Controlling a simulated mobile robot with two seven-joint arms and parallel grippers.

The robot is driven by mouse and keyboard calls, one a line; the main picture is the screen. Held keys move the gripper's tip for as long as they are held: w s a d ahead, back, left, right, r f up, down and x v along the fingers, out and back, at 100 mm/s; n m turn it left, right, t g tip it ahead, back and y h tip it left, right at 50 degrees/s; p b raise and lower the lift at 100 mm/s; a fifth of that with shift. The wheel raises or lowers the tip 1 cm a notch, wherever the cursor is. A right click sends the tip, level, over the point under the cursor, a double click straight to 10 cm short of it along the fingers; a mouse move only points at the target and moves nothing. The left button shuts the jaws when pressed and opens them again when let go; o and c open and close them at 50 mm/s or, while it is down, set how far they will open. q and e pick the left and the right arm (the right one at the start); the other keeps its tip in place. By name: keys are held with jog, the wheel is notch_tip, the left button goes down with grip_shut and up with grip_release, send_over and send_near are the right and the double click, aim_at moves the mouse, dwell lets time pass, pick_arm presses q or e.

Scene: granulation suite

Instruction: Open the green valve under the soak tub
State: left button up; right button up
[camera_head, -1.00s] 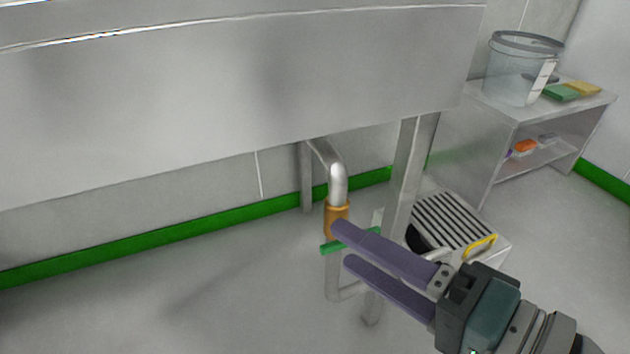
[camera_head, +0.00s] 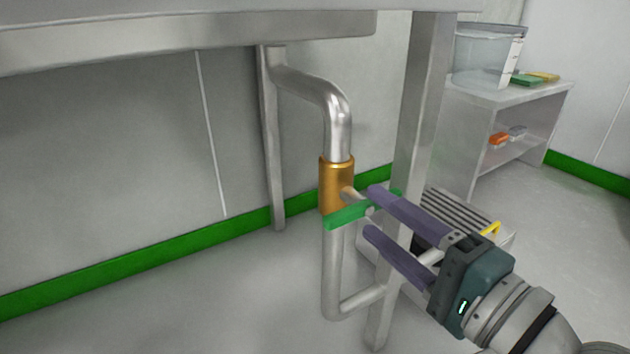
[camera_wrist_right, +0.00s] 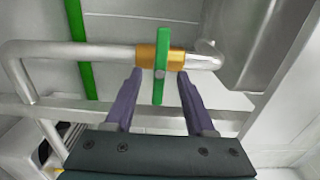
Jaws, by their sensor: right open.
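The green valve handle (camera_head: 350,214) is a flat lever at the brass valve body (camera_head: 337,184) on the steel drain pipe (camera_head: 339,120) under the soak tub (camera_head: 180,35). The lever lies across the pipe in the head view. My right gripper (camera_head: 372,212) is open with its purple fingers just at the lever. In the right wrist view the green lever (camera_wrist_right: 162,50) stands between the two spread fingers, with the brass body (camera_wrist_right: 148,57) just beyond the fingertips. I cannot tell whether a finger touches the lever. My left gripper is not in view.
A steel tub leg (camera_head: 412,120) stands right behind the gripper. A floor grate box (camera_head: 465,215) with a yellow handle is beyond it. A steel shelf (camera_head: 490,120) with a clear bucket (camera_head: 487,55) stands at the back right. The floor at the left is clear.

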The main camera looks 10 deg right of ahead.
aim_at(369, 211)
jog(key=shift+b+x, duration=0.4)
jog(key=shift+x, duration=1.35)
jog(key=shift+c, duration=0.2)
grip_shut()
